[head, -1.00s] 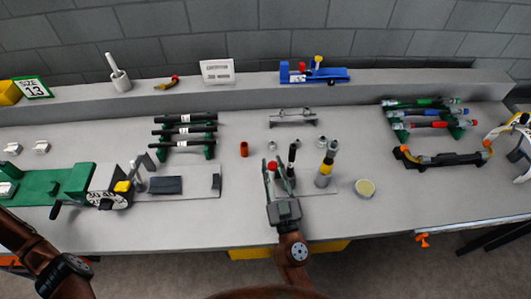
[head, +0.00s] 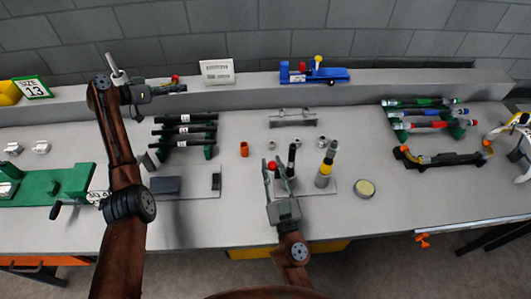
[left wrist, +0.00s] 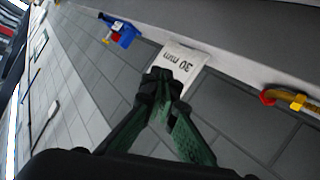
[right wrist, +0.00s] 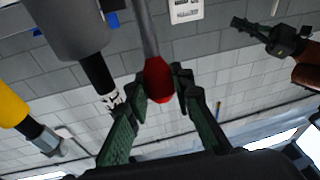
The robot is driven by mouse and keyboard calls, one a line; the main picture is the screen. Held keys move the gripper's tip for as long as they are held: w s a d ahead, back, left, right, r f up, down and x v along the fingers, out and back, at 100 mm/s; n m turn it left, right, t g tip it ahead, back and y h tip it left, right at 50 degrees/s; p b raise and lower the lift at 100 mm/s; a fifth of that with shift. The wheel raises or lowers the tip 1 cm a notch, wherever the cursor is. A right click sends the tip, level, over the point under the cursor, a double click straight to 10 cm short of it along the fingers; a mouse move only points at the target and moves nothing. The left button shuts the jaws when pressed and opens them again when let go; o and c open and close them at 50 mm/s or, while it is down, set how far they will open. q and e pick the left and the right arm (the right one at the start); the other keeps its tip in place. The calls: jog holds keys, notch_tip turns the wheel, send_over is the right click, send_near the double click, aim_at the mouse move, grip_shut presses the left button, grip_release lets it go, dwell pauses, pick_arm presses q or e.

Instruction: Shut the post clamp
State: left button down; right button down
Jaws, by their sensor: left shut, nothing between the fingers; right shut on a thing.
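The post clamp has a base plate (head: 312,187) on the bench. A dark post with a white band (head: 292,158) and a grey-and-yellow post (head: 325,168) stand upright there. A lever with a red knob (head: 272,166) is at their left. My right gripper (head: 276,172) is shut on this knob; the right wrist view shows the red knob (right wrist: 158,82) between the fingertips, on a grey rod. How the clamp's jaw sits around the post is hidden. My left gripper (head: 184,88) is shut and empty, raised in front of the back shelf; its closed fingertips show in the left wrist view (left wrist: 164,82).
A rack of dark rods (head: 185,131) stands below my left gripper. A green machine (head: 45,184) is at the left, partly behind my left arm. A white card (head: 217,71) and blue tool (head: 314,73) are on the shelf. A round tin (head: 365,189) lies right of the posts.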

pick_arm(q)
jog(key=s+d+m+g+h, duration=0.2)
jog(key=s+d+g, duration=0.25)
jog(key=d, duration=0.65)
pick_arm(e)
jog(key=shift+f, duration=0.1)
pick_arm(q)
jog(key=s+d+f+g, duration=0.3)
jog(key=s+d+g, duration=0.1)
jog(key=s+d, duration=0.5)
jog(key=s+d+f+g+h, duration=0.1)
jog(key=s+d+f+g, duration=0.3)
jog(key=s+d, duration=0.4)
jog(key=shift+s+d+m+g, duration=0.35)
jog(key=shift+s+m, duration=0.05)
jog(key=shift+s, duration=1.9)
